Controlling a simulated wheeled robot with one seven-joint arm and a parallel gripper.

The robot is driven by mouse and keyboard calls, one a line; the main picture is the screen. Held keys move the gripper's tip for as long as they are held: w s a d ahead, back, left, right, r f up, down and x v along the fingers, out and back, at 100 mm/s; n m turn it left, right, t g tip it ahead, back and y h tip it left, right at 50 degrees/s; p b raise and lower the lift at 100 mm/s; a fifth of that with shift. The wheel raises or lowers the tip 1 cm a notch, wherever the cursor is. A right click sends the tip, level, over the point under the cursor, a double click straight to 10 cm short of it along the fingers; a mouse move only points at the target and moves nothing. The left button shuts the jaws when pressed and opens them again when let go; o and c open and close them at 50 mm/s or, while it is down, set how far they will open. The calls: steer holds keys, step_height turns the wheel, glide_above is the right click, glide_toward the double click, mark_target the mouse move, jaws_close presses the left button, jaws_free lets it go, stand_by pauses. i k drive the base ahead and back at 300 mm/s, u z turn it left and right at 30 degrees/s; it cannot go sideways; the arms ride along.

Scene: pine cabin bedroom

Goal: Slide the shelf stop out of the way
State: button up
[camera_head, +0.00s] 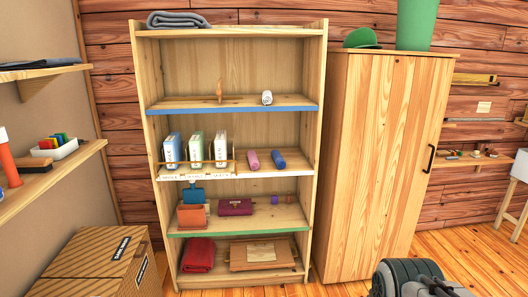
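A thin brass-coloured rail (198,162), which looks like the shelf stop, runs along the front of the white-edged shelf (270,174) in the open pine bookcase. It stands in front of three upright boxes: a blue one (172,150), a green one (196,148) and a white one (220,148). The rail covers the left half of that shelf; its fine details are too small to tell. A dark grey part of my arm shows at the bottom right, well away from the bookcase. No gripper fingers can be seen.
A pink roll (252,160) and a blue roll (278,159) lie right of the boxes. A closed wardrobe (375,160) stands right of the bookcase. A cardboard box (95,265) sits at the lower left. Wooden floor (330,290) shows in front.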

mark_target(219, 92)
steer(key=u, duration=0.3)
steer(key=i, duration=1.55)
steer(key=u, duration=0.35)
